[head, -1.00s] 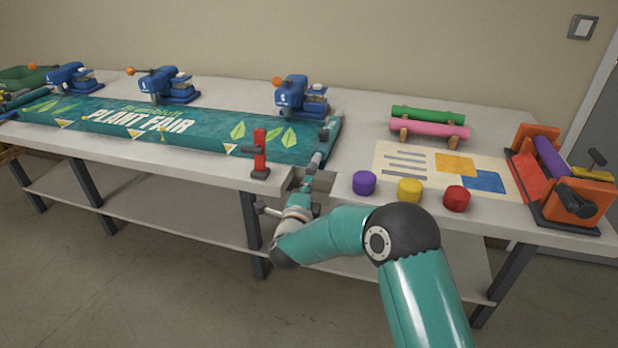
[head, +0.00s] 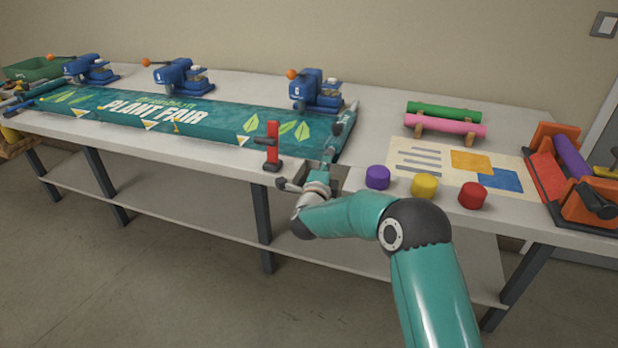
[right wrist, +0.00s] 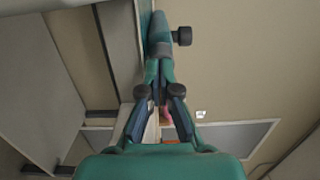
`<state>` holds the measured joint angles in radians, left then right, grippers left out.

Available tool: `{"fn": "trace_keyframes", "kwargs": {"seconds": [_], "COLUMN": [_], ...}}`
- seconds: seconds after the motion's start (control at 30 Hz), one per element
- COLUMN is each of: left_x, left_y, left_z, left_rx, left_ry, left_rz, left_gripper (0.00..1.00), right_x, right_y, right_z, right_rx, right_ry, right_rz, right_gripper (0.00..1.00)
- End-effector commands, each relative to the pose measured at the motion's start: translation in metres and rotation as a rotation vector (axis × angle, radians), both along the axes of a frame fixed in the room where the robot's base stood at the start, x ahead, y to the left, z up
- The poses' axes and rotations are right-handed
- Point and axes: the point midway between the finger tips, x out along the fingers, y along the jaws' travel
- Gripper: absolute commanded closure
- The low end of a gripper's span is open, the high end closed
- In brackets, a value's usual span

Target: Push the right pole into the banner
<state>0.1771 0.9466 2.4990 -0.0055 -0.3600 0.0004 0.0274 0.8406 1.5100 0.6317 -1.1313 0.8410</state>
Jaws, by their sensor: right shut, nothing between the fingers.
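The green banner (head: 215,122) with "PLANT FAIR" lettering lies flat along the table's front. At its right end is a narrow teal piece with a dark knob (head: 337,129), which I take for the right pole; it also shows in the right wrist view (right wrist: 159,38), knob to the right. My right gripper (head: 328,155) is shut and empty at the near end of this piece, in line with it. In the right wrist view its fingertips (right wrist: 160,72) meet just below it; I cannot tell whether they touch. My left gripper is out of view.
A red clamp (head: 272,145) stands at the front edge, left of my right gripper. Blue presses (head: 316,92) stand behind the banner. Purple (head: 378,177), yellow (head: 424,186) and red (head: 473,195) cylinders sit to the right. An orange roller machine (head: 560,200) stands far right.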

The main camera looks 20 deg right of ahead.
Motion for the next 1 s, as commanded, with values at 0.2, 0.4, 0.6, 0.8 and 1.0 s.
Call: {"fn": "trace_keyframes", "kwargs": {"seconds": [0.2, 0.4, 0.6, 0.8, 1.0], "left_x": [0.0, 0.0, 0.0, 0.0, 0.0], "left_y": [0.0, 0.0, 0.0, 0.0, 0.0], "left_z": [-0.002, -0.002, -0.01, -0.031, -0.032], "left_rx": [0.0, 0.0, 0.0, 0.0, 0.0], "left_ry": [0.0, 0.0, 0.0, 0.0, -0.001], "left_rz": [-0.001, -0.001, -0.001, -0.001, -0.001], "left_gripper": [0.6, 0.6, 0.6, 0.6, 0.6], "right_x": [0.0, 0.0, -0.005, -0.021, -0.056], "right_y": [-0.012, -0.014, -0.006, 0.021, 0.048], "right_z": [0.002, 0.004, 0.002, -0.004, -0.002], "right_rx": [-0.002, -0.003, -0.004, 0.0, 0.001], "right_ry": [-0.001, -0.005, -0.007, -0.003, 0.003], "right_rz": [-0.011, -0.013, -0.011, 0.0, 0.002], "right_gripper": [1.0, 1.0, 1.0, 1.0, 1.0]}}
